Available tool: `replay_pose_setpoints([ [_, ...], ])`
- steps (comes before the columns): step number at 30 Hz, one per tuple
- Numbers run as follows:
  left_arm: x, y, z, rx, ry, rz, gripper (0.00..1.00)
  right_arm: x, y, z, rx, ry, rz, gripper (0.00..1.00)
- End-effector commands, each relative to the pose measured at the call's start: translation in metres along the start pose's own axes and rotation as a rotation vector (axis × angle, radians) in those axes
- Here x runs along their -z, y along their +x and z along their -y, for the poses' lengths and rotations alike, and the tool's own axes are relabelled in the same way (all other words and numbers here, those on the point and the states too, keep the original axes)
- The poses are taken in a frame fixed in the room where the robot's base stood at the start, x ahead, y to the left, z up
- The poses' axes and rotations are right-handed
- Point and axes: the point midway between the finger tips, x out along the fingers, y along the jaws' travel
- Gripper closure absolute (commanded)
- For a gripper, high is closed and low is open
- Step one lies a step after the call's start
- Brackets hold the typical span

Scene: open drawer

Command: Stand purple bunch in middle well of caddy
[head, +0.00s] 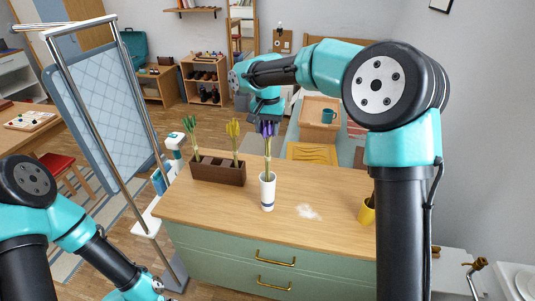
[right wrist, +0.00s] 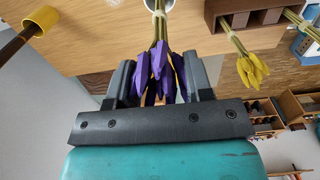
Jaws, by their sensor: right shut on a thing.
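The purple bunch (head: 267,143) stands upright with its stems in a white vase (head: 267,192) on the counter. My right gripper (head: 267,121) is above the vase, shut on the purple bunch near its flower heads. In the right wrist view the purple flowers (right wrist: 158,72) sit between its two fingers, with the stems running to the vase rim. The brown caddy (head: 217,170) stands left of the vase. A yellow bunch (head: 235,140) is in its right well and another bunch (head: 192,138) in its left well; the middle well shows no bunch.
A yellow pot (head: 367,211) with a brown thing in it stands at the counter's right, partly behind my right arm. A whitish patch (head: 308,212) lies on the wooden counter (head: 240,215). A metal-framed rack (head: 105,110) stands left of the counter.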

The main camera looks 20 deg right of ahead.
Motion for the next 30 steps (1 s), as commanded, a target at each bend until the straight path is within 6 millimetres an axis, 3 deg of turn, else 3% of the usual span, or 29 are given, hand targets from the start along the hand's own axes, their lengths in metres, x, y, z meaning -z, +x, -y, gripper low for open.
replay_pose_setpoints([
  [3,0.000,0.000,0.000,0.000,0.000,0.000,0.13,0.000,0.027,-0.001,-0.004,0.000,0.004,0.89],
  [7,0.000,0.000,0.000,0.000,0.000,0.000,0.13,0.000,0.046,-0.001,-0.002,-0.001,0.001,0.89],
  [20,0.000,0.000,0.000,0.000,0.000,0.000,0.13,0.000,0.055,0.000,0.000,0.000,0.000,0.89],
  [30,0.000,0.000,0.000,0.000,0.000,0.000,0.13,0.000,0.091,-0.001,-0.001,0.000,0.001,0.89],
])
